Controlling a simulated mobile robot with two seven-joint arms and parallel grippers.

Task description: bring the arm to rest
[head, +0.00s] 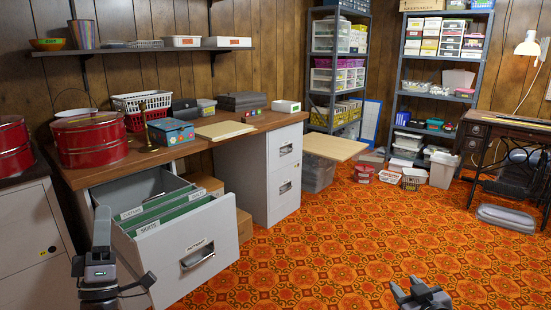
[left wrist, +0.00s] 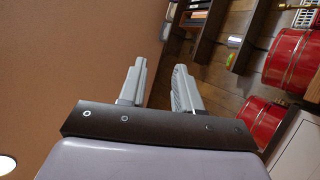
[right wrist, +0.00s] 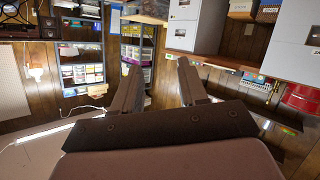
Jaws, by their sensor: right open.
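My left gripper (head: 101,240) is at the lower left of the head view, in front of the open file drawer. In the left wrist view its two fingers (left wrist: 160,88) stand apart with nothing between them. My right gripper (head: 418,292) is at the bottom right of the head view, over the orange patterned carpet. In the right wrist view its fingers (right wrist: 158,82) are spread and empty. Most of both arms is out of the head view.
The file drawer (head: 196,256) with green folders (head: 165,212) juts out below the wooden desktop (head: 205,132). Red tins (head: 92,138) stand at the left. A treadle sewing table (head: 508,125) and shelves (head: 440,70) are at the back right. The carpet (head: 340,240) between is clear.

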